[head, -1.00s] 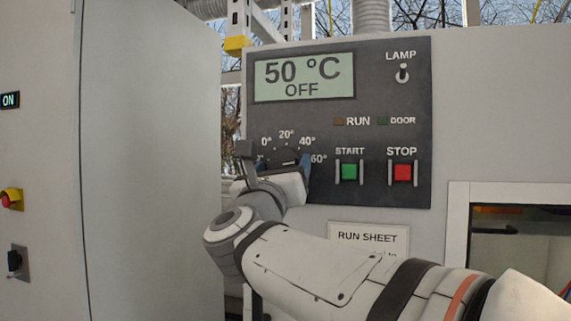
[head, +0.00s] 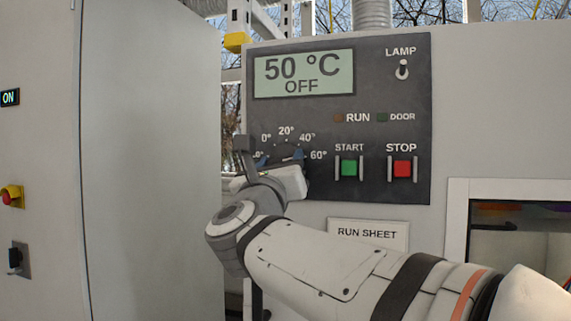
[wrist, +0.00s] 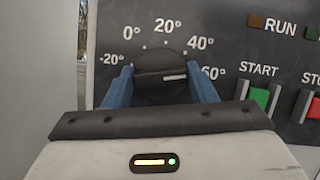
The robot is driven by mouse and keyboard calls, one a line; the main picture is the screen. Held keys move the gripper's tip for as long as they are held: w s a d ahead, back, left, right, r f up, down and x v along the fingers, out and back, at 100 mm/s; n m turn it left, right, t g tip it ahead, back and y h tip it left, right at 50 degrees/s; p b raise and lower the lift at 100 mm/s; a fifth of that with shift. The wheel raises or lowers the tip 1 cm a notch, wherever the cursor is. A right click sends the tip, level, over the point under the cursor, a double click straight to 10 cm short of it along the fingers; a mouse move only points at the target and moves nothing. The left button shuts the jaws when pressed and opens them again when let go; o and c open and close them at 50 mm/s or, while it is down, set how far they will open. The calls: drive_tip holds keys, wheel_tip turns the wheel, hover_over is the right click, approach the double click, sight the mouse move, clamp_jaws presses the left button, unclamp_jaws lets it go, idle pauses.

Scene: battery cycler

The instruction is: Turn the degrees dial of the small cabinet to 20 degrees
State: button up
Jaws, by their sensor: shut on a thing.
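The degrees dial (wrist: 160,66) is a dark round knob on the dark control panel, with marks from -20° to 60° around it. A white pointer line on it points right, toward the stretch between 40° and 60°. My gripper (wrist: 163,84) has its two blue fingers on either side of the dial and is shut on it. In the head view the gripper (head: 280,160) reaches the dial from below, and the wrist hides the dial's lower part. The display (head: 304,74) above reads 50 °C and OFF.
The green START button (head: 349,168) and red STOP button (head: 402,168) sit right of the dial between guard bars. A LAMP switch (head: 402,69) is at upper right. A RUN SHEET label (head: 367,233) is below. A tall grey cabinet (head: 150,150) stands at left.

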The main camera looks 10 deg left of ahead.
drive_tip(key=n+g+y+p, duration=0.1)
drive_tip(key=n+p, duration=0.2)
drive_tip(key=n, duration=0.2)
drive_tip(key=n+g+y+p, duration=0.1)
drive_tip(key=n+y+p, duration=0.1)
drive_tip(key=n, duration=0.3)
drive_tip(key=n+g+y+p, duration=0.1)
drive_tip(key=n+y+p, duration=0.1)
drive_tip(key=n+p, duration=0.2)
drive_tip(key=shift+d+r+n+g, duration=0.2)
drive_tip(key=shift+r+n+g, duration=0.1)
drive_tip(key=shift+n+g, duration=0.15)
drive_tip(key=n+g+p, duration=0.1)
drive_tip(key=n+p, duration=0.1)
drive_tip(key=p, duration=0.1)
drive_tip(key=shift+p, duration=0.35)
drive_tip(key=shift+f+n+p, duration=0.15)
drive_tip(key=shift+n+p, duration=0.6)
drive_tip(key=shift+p, duration=0.3)
drive_tip(key=shift+f+p, duration=0.15)
drive_tip(key=shift+p, duration=0.15)
drive_tip(key=o, duration=1)
drive_tip(key=shift+w+d, duration=0.1)
drive_tip(key=shift+w, duration=0.05)
